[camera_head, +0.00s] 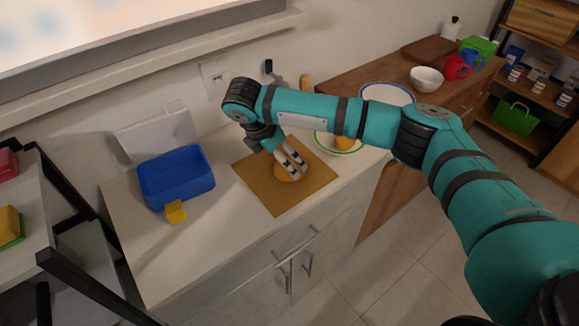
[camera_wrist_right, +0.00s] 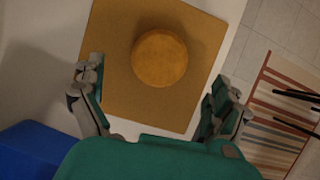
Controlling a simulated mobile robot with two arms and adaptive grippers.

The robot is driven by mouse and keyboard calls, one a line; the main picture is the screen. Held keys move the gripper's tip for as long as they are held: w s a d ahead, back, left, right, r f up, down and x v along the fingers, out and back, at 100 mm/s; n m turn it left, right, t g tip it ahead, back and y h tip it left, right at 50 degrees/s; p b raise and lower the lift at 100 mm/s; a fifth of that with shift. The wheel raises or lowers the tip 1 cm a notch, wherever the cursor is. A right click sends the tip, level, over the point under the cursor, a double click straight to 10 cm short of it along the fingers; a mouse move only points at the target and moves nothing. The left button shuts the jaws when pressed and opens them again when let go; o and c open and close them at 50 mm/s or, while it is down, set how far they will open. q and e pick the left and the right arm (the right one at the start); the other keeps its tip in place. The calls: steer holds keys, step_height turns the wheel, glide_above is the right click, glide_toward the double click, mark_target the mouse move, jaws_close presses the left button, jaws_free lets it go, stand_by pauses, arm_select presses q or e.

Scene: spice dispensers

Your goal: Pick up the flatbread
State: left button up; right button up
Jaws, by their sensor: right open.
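The flatbread is a round, golden-brown disc (camera_wrist_right: 159,57) lying on a tan square board (camera_wrist_right: 118,88) in the right wrist view. In the head view the flatbread (camera_head: 286,175) lies on the board (camera_head: 281,204) on the white counter, partly hidden by my right gripper. My right gripper (camera_head: 293,166) is open above the flatbread. In the right wrist view its two fingers (camera_wrist_right: 162,90) are spread wide, with the flatbread ahead of and between them, and nothing is held. My left gripper is not in view.
A blue bin (camera_head: 176,178) with a yellow block (camera_head: 175,212) at its front stands left of the board. A green-rimmed plate (camera_head: 326,148) with an orange-yellow item is to the right. A wooden counter beyond holds a white plate (camera_head: 388,94), a bowl (camera_head: 426,79) and a red mug (camera_head: 457,68).

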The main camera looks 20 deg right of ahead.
steer(key=shift+d+f, duration=0.1)
steer(key=shift+f, duration=0.1)
steer(key=shift+d+f, duration=0.15)
steer(key=shift+f, duration=0.1)
steer(key=p+x, duration=0.1)
steer(key=x, duration=0.2)
steer(key=shift+w+d+f, duration=0.15)
steer(key=shift+f, duration=0.15)
steer(key=shift+d+f, duration=0.15)
steer(key=shift+f, duration=0.25)
steer(key=c, duration=1.3)
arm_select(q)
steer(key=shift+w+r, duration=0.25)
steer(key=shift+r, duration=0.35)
arm_select(e)
steer(key=shift+o, duration=0.2)
steer(key=shift+r, duration=0.1)
